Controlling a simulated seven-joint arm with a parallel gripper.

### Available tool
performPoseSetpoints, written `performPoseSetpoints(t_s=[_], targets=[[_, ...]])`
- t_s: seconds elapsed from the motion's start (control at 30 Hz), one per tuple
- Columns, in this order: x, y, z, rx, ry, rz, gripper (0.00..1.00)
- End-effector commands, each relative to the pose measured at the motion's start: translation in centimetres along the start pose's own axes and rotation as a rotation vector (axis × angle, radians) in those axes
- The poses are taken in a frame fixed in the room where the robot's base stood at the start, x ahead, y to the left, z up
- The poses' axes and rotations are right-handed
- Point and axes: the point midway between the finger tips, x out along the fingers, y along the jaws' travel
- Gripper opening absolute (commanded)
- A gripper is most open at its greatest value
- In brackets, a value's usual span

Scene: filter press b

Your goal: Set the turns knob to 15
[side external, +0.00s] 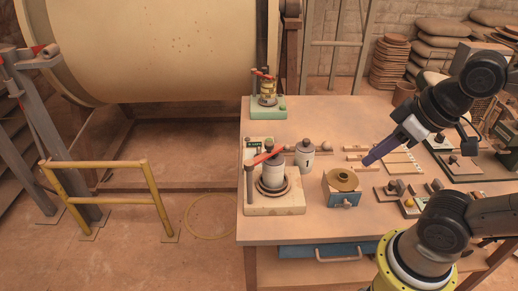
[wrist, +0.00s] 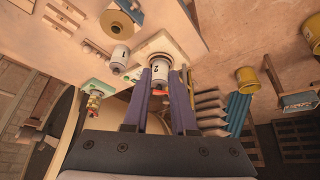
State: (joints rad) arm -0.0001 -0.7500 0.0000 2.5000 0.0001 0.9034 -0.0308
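No dial in view has a readable label or scale, so I cannot tell which one is the turns knob or what it is set to. A small panel with a green display (side external: 254,144) stands at the table's left, behind the press. Small dark knobs sit on low panels at the right, one of them on a panel (side external: 393,187) near my arm. My gripper (side external: 367,162) has purple fingers and is above the table, right of the brass-topped box. In the wrist view its fingers (wrist: 160,71) stand apart with nothing held between them.
The table (side external: 285,228) holds a press with a red lever (side external: 267,157), a white canister (side external: 305,156), a brass-topped box (side external: 343,181) and a green-based device (side external: 268,106). Wooden racks lie near my gripper. A large drum (side external: 160,50) stands behind; a yellow rail (side external: 105,200) is left.

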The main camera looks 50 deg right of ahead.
Motion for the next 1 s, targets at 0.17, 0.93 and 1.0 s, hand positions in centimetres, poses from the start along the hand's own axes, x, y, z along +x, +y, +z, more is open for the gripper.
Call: performPoseSetpoints(t_s=[0.17, 0.93, 1.0], targets=[[-1.8, 0.1, -1.9, -0.161, 0.019, 0.002, 0.59], [4.8, 2.9, -25.6, -0.727, -0.215, -0.075, 0.72], [7.3, 3.3, -27.1, -0.751, -0.248, -0.092, 0.72]])
